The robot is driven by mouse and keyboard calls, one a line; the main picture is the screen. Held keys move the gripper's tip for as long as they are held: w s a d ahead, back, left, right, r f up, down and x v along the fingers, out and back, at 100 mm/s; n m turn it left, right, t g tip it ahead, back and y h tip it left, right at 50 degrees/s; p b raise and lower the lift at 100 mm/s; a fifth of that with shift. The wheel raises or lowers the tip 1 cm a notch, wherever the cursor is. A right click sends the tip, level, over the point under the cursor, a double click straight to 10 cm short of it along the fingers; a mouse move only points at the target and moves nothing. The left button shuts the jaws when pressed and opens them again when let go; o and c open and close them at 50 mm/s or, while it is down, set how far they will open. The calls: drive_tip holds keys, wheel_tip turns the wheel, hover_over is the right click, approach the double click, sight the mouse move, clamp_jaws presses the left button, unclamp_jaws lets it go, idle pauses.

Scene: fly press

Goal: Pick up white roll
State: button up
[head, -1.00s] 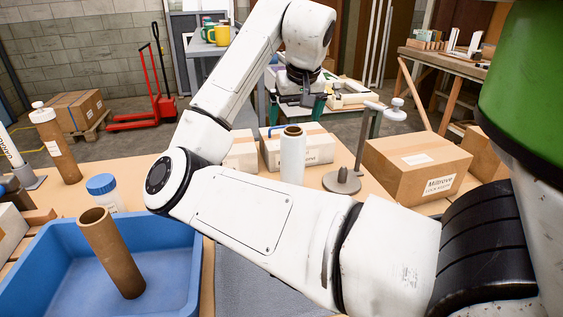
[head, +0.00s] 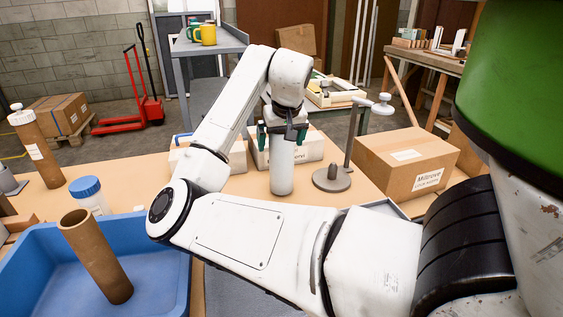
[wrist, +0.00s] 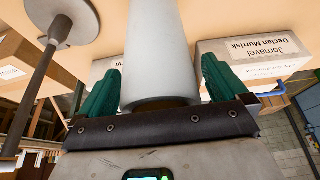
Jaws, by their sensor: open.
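The white roll (head: 282,165) stands upright on the table, beyond my forearm in the head view. In the wrist view the white roll (wrist: 156,55) lies between the two green fingers of my gripper (wrist: 156,90). The fingers are apart, with a gap on each side of the roll. In the head view my gripper (head: 282,132) is at the roll's upper part, and the wrist hides its top.
A metal stand with a round base (head: 332,178) is close right of the roll. A cardboard box (head: 405,165) is farther right. A blue tray (head: 160,245) holds a brown tube (head: 95,257) at front left. Labelled boxes (head: 310,148) stand behind the roll.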

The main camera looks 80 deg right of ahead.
drive_tip(key=shift+f, duration=0.1)
clamp_jaws()
idle(0.9)
